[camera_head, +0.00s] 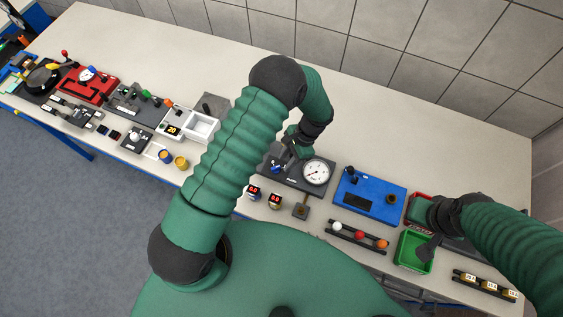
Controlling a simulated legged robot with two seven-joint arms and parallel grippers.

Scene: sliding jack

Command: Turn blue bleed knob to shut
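A dark base plate (297,184) lies near the middle of the table and carries a round white pressure gauge (316,171). A small blue part (274,160), which looks like the bleed knob, shows at the plate's left, close beside my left gripper (285,157). My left arm arches over from the left and the gripper points down at the plate. Its fingertips are small and dark, so I cannot tell whether they are open or touch the knob.
A blue box (369,197) stands right of the gauge. Small red-display units (274,201) and a rack of coloured balls (358,236) are in front. The table's back strip is clear.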

